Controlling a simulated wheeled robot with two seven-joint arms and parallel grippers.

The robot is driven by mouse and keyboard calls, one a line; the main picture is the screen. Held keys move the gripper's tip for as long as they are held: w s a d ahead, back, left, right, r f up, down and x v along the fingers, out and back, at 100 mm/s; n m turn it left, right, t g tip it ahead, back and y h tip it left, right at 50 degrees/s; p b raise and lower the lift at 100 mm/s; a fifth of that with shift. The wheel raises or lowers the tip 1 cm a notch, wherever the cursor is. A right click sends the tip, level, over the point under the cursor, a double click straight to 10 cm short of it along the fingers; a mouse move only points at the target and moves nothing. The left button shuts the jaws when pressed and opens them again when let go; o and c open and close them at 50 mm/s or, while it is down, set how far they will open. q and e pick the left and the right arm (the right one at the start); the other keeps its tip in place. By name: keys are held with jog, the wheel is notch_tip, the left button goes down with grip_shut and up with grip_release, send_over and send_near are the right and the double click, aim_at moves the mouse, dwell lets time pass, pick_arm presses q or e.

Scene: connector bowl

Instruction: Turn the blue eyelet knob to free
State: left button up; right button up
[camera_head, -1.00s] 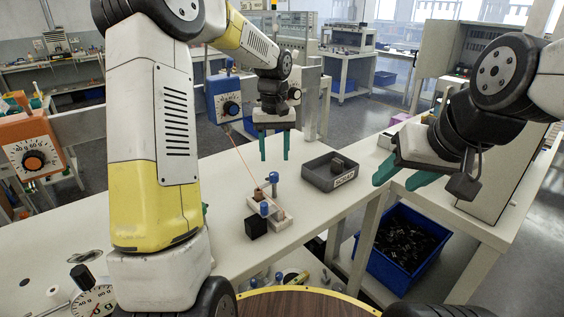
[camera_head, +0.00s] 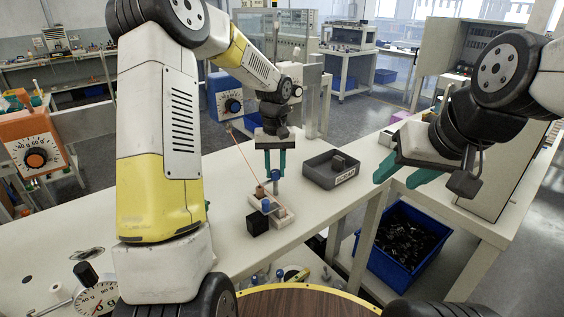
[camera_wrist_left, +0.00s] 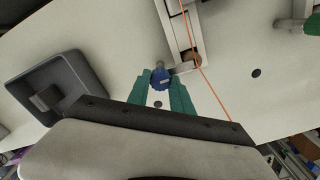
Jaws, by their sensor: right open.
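A small pale fixture (camera_head: 284,219) on the white table carries two blue knobs. The taller blue knob (camera_head: 275,175) stands at its back, on a post. The lower blue knob (camera_head: 266,206) sits nearer the front. An orange cord (camera_head: 243,153) slants down to a brown piece (camera_head: 260,192) on the fixture. My left gripper (camera_head: 275,172) points down with its green fingers on either side of the taller knob. In the left wrist view this blue knob (camera_wrist_left: 160,79) sits between the fingertips, apparently touched on both sides. My right gripper (camera_head: 397,178) is open and empty at the right.
A grey tray (camera_head: 309,172) with a dark block stands right of the fixture. A black block (camera_head: 257,225) sits at the fixture's near side. A blue bin (camera_head: 371,256) of dark parts is below the table. A blue dial box (camera_head: 223,96) stands behind.

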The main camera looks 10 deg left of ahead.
pick_arm(q)
grip_shut()
jog(key=n, duration=0.8)
jog(key=shift+n, duration=0.3)
jog(key=n, duration=0.9)
jog(key=shift+n, duration=0.3)
jog(key=o, duration=1.1)
grip_release()
jog(key=shift+c, duration=0.2)
jog(key=shift+s, duration=0.1)
